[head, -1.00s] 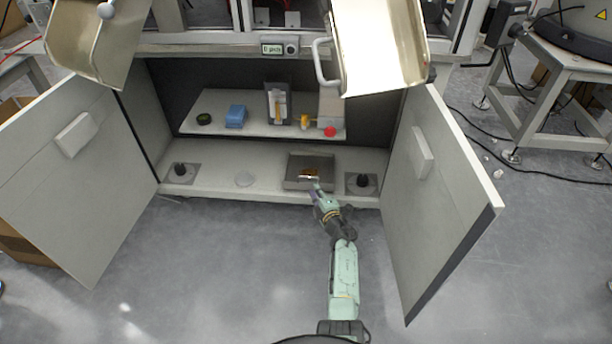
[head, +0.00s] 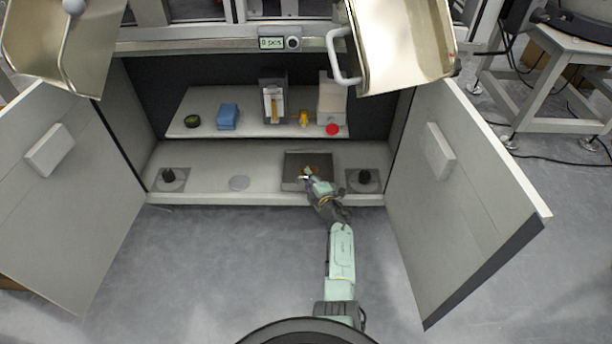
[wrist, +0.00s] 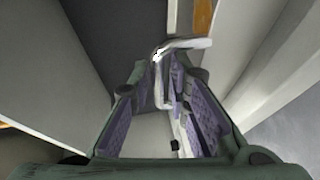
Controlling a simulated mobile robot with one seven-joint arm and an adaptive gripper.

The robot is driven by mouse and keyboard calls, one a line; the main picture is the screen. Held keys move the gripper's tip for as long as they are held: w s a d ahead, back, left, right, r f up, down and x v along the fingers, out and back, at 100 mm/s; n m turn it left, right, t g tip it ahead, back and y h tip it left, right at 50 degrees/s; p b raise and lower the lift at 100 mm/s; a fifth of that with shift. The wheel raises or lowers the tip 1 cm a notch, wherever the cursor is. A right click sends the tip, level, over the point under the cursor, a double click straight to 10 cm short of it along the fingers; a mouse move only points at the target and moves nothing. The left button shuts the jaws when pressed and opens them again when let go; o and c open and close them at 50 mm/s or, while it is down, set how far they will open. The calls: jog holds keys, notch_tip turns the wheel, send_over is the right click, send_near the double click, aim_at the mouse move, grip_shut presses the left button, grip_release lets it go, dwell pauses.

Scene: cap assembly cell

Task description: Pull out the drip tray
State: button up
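Both cabinet doors stand open, left (head: 75,200) and right (head: 465,190). The shelf (head: 260,128) above holds a blue block (head: 228,116), a red item (head: 333,129) and other small things. A metal bin (head: 400,45) hangs at upper right.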

grip_shut()
dwell(0.7)
